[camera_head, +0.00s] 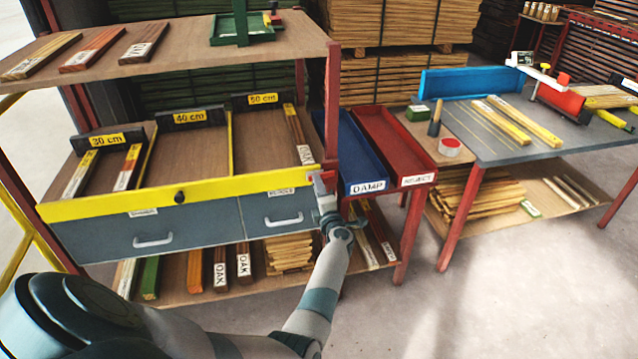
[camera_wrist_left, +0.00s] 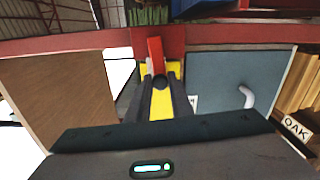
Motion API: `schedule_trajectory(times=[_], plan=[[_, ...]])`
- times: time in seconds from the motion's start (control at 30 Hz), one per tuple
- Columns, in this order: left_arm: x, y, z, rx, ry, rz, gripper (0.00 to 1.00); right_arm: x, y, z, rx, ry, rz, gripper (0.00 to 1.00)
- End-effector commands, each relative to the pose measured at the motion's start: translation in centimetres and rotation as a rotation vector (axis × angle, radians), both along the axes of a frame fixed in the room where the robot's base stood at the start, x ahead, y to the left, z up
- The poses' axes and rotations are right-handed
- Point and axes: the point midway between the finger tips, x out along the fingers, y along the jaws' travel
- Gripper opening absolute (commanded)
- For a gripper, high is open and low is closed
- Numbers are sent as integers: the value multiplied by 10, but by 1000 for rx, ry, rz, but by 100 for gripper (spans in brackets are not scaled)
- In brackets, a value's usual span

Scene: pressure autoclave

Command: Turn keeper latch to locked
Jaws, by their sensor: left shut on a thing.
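The yellow bar (camera_head: 130,196) runs across the front of the shelf above the grey drawers, with a black knob on it. My left gripper (camera_head: 322,190) is at the bar's right end, against the red post. In the left wrist view my left gripper (camera_wrist_left: 160,92) has its two dark fingers around a small piece with a dark round end. The keeper latch (camera_wrist_left: 155,52) shows there as a red piece just beyond the fingertips, over yellow. The fingers cover part of it, so its exact angle is hard to tell. My right gripper is not in view.
Grey drawers (camera_head: 190,228) with handles sit below the bar. A blue tray (camera_head: 364,187) and red tray (camera_head: 413,165) stand just right of the post. Lumber lies on the lower shelf. Open floor (camera_head: 500,290) is at the lower right.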

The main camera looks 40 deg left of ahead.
Motion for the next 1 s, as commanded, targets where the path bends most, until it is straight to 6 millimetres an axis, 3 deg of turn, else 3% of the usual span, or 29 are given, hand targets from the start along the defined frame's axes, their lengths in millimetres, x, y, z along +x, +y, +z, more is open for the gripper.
schedule_trajectory(times=[0.2,0.7,0.73,0.8,1.0], plan=[[1,0,7,57,66,-1,0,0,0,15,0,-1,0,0],[1,0,7,76,87,-1,0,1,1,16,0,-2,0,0],[1,0,7,76,87,-1,22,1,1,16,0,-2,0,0],[1,0,7,76,87,-1,38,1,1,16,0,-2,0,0],[0,0,6,75,87,0,38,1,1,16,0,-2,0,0]])
